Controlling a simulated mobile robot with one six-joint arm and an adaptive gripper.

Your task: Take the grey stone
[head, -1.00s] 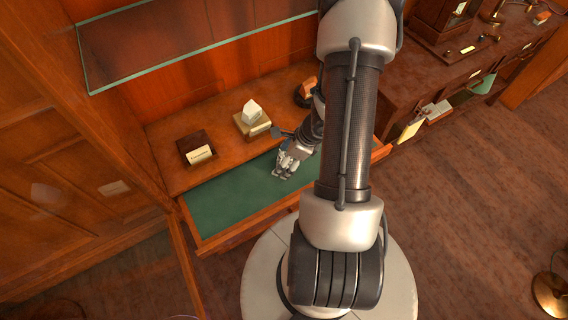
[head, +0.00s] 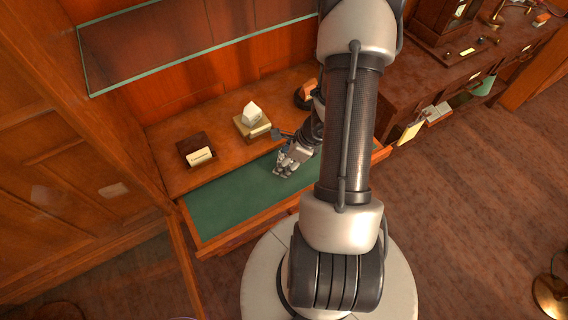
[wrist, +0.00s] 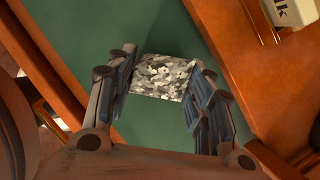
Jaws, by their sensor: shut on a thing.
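The grey stone (wrist: 163,77) is a speckled grey and white block, seen between my fingers in the wrist view. My gripper (wrist: 160,85) is shut on it, with a finger on each side. Behind the stone is the green lining of an open drawer (wrist: 165,25). In the head view my gripper (head: 284,172) is over the right part of the green-lined drawer (head: 235,201). The stone is too small to make out clearly there. I cannot tell whether it still touches the lining.
On the desktop behind the drawer stand a dark card holder (head: 196,150), a box with a white house-shaped piece (head: 252,112) and an orange-topped object (head: 305,93). A glass shelf (head: 190,45) hangs above. The drawer's left part is clear.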

